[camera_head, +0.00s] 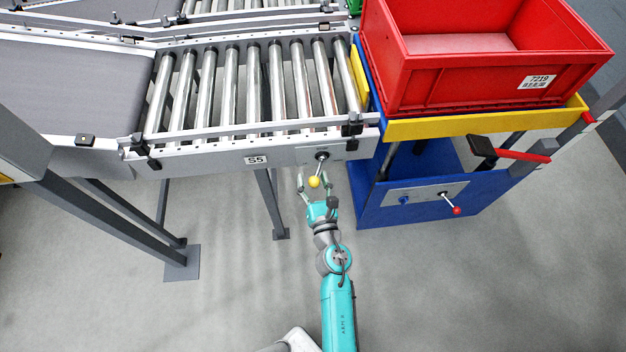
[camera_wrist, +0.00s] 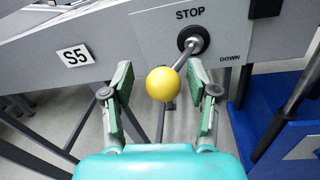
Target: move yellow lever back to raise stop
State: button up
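The yellow lever (camera_head: 315,182) sticks out from a grey plate on the conveyor's side rail, just right of the S5 label. In the wrist view its yellow ball knob (camera_wrist: 163,84) sits at the lower left end of a metal rod, which runs up right to a black round pivot (camera_wrist: 193,40). The plate (camera_wrist: 150,28) reads STOP above the pivot and DOWN at its lower right. My gripper (camera_head: 317,186) is open, also seen in the wrist view (camera_wrist: 162,88), with one finger on each side of the knob. Gaps show between the knob and both fingers.
The roller conveyor (camera_head: 210,134) lies above the lever. A blue lift table (camera_head: 415,212) stands close on the right, with a red-knobbed lever (camera_head: 456,210) and a red crate (camera_head: 450,95) on its top. A grey support leg (camera_head: 271,205) stands left of my gripper.

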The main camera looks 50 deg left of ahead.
jog(key=v, duration=1.2)
jog(key=shift+d+f, duration=0.1)
dwell(0.4)
jog(key=s+d+r+m+t+h, duration=0.1)
jog(key=s+d+m+t+h, duration=0.2)
jog(key=d+m, duration=0.8)
jog(key=s+d+r+m+t+h, duration=0.2)
jog(key=s+d+m+h, duration=0.1)
jog(key=d+m, duration=0.85)
jog(key=s+d+r+m+h, duration=0.4)
jog(key=s+d+m, duration=0.3)
jog(key=m, duration=0.4)
jog(key=s+d+r+m+h, duration=0.5)
jog(key=s+d+r+m, duration=0.2)
jog(key=d+m, duration=0.3)
jog(key=shift+m+t, duration=0.3)
jog(key=shift+m, duration=0.75)
